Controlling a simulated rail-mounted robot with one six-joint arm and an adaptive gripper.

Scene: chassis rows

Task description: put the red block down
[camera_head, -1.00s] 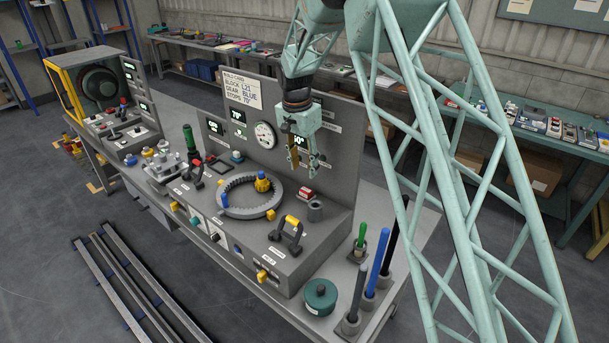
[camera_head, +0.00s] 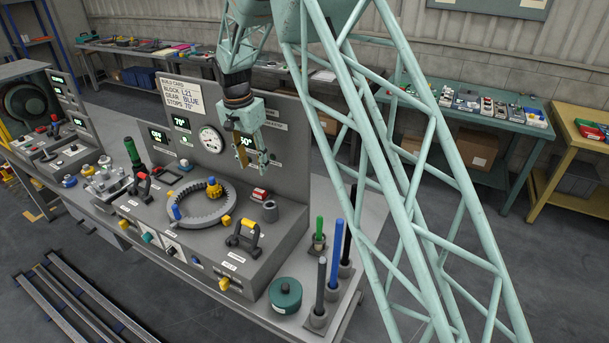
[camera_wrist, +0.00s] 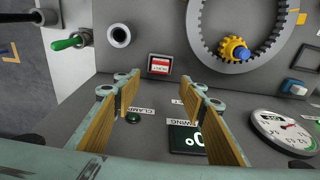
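The red block (camera_head: 260,195) sits on the grey console top, to the right of the toothed ring. It also shows in the wrist view (camera_wrist: 160,65), with a white label on its face and a dark edge around it. My gripper (camera_head: 252,165) is above and slightly behind the block, apart from it. In the wrist view my gripper (camera_wrist: 160,95) is open, its two fingers well apart with nothing between them. The block lies beyond the fingertips there.
The toothed ring (camera_head: 179,221) holds a yellow gear (camera_head: 213,188). A grey cylinder (camera_head: 270,211) stands close to the block's right. A black handle with a yellow grip (camera_head: 246,229) is in front. The upright gauge panel (camera_head: 178,98) is behind. Coloured rods (camera_head: 334,252) stand at right.

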